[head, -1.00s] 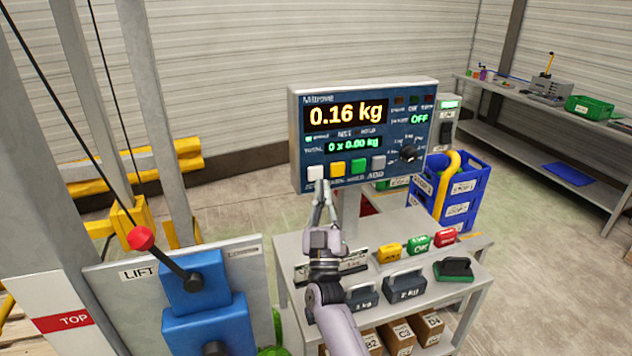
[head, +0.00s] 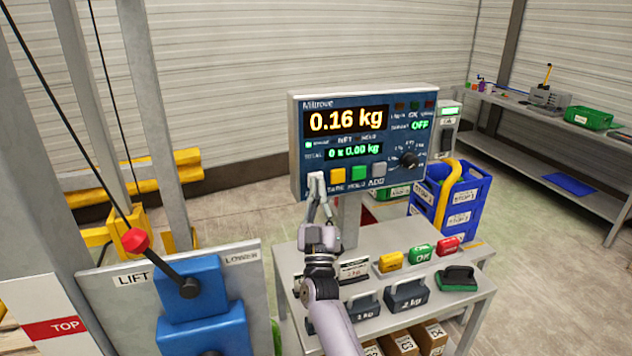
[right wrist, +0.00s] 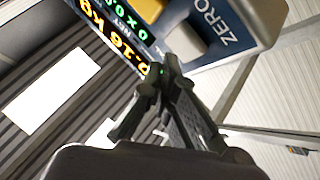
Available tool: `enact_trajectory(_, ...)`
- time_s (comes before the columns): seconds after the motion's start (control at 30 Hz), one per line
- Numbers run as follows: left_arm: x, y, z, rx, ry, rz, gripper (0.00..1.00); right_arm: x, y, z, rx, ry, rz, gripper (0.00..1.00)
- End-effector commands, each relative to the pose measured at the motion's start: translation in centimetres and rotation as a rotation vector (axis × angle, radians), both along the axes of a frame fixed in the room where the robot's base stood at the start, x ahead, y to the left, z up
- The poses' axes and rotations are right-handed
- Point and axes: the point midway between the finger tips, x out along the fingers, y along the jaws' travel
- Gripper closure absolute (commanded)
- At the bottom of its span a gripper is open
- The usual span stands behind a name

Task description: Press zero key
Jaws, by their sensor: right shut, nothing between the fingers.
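The scale indicator panel (head: 296,140) stands on a post and reads 0.16 kg. Its zero key is the pale key (right wrist: 186,42) beside the ZERO label in the right wrist view. In the head view this key is at the left end of the key row, largely covered by my fingers. My right gripper (head: 318,184) is shut and empty, with its fingertips at the key. In the right wrist view its fingertips (right wrist: 160,72) overlap the panel edge near the key; I cannot tell whether they touch it. My left gripper is out of view.
Yellow (head: 338,176), green (head: 358,172) and grey (head: 379,169) keys sit to the right. Below, a bench (head: 440,305) holds weights and coloured stamps. A lift control with a red-knobbed lever (head: 135,241) is at left. A blue crate (head: 462,205) stands behind right.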

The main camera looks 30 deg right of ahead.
Motion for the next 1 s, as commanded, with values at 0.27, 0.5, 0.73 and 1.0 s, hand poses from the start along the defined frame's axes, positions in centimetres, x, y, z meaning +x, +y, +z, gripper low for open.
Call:
enact_trajectory(0.27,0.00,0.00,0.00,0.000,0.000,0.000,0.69,-0.01,0.02,-0.02,0.000,0.000,0.000,1.00)
enact_trajectory(0.5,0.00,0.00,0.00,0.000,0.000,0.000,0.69,-0.01,0.02,-0.02,0.000,0.000,0.000,1.00)
enact_trajectory(0.73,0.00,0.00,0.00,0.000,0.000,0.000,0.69,0.00,0.02,-0.03,0.000,0.000,0.000,1.00)
enact_trajectory(1.0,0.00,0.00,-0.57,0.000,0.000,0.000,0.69,0.63,-0.16,-0.14,0.002,0.000,0.000,1.00)
